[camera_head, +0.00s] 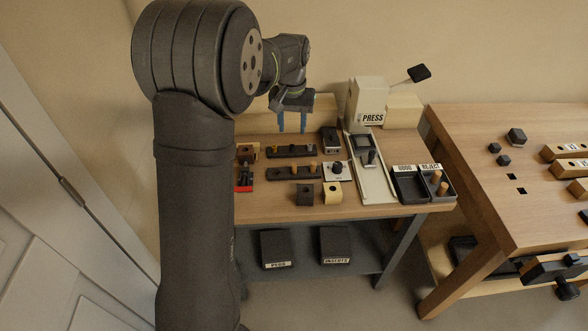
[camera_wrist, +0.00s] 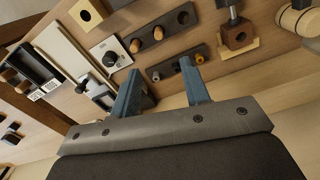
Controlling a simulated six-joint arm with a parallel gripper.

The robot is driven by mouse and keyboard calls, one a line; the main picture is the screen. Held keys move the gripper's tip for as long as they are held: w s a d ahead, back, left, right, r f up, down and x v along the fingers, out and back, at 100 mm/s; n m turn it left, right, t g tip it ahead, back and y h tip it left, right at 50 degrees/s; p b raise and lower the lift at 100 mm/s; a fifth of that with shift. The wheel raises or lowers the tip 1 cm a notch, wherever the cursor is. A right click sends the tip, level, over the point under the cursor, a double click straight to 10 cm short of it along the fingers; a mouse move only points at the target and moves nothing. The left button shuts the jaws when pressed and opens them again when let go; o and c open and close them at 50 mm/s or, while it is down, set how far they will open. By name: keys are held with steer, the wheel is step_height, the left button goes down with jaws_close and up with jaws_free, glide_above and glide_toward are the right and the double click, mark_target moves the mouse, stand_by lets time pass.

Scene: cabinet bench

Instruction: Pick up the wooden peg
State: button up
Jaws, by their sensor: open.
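Several wooden pegs are in view, and I cannot tell which one the task means. Two stand in the front dark rack (camera_head: 284,174), one of them a light wooden peg (camera_head: 313,167); a wooden peg also shows in the wrist view (camera_wrist: 158,33). The back dark rack (camera_head: 291,152) holds small peg tops, partly behind my fingers in the wrist view.
A white press (camera_head: 366,97) with a lever stands at the back right of the racks. A dark block (camera_head: 305,194) and a light block (camera_head: 332,193) sit at the front edge. Two dark bins (camera_head: 276,246) (camera_head: 335,242) are on the lower shelf. A second bench (camera_head: 480,210) stands right.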

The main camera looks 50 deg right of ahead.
glide_above(293, 165)
step_height(293, 165, down, 10)
steer(key=shift+r, duration=0.1)
steer(key=shift+w+d+f, duration=0.1)
steer(key=shift+d+f, duration=0.1)
steer(key=shift+f, duration=1.1)
steer(key=shift+d+f, duration=0.15)
steer(key=shift+f, duration=1.1)
jaws_close()
